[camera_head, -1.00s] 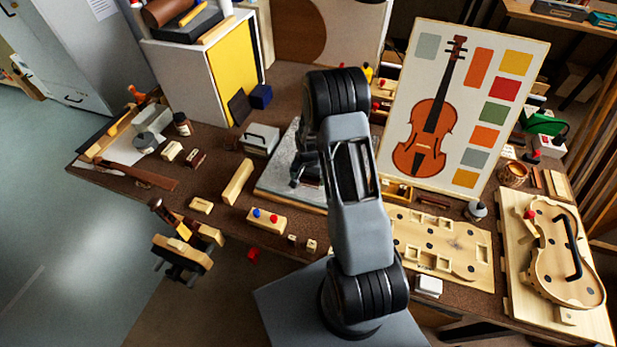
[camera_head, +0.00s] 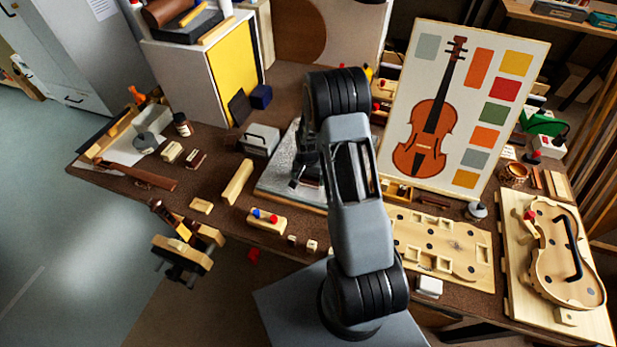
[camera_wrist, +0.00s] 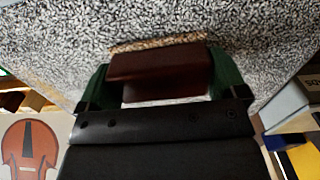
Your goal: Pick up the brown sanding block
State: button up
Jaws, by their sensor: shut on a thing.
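The brown sanding block (camera_wrist: 155,66) is a dark reddish-brown piece with a tan, grainy strip along its far edge. In the wrist view it sits between the green fingers of my gripper (camera_wrist: 160,80), which is shut on it from both sides. In the head view my gripper (camera_head: 304,180) is low over the grey speckled slab (camera_head: 276,178), left of my arm. The block is mostly hidden there by the gripper. I cannot tell whether it touches the slab.
A metal box with a handle (camera_head: 259,140) and a pale wooden bar (camera_head: 237,182) stand left of the slab. A violin picture board (camera_head: 440,60) rises on the right. A wooden block with red and blue knobs (camera_head: 267,221) lies at the front.

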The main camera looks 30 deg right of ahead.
jog(key=shift+r, duration=0.4)
jog(key=s+a+r+b, duration=0.1)
jog(key=s+r+b, duration=0.1)
jog(key=s+r, duration=1)
jog(key=shift+s+a, duration=0.25)
jog(key=shift+s, duration=0.7)
jog(key=o, duration=0.4)
jog(key=shift+c, duration=1.4)
jog(key=shift+f, duration=0.1)
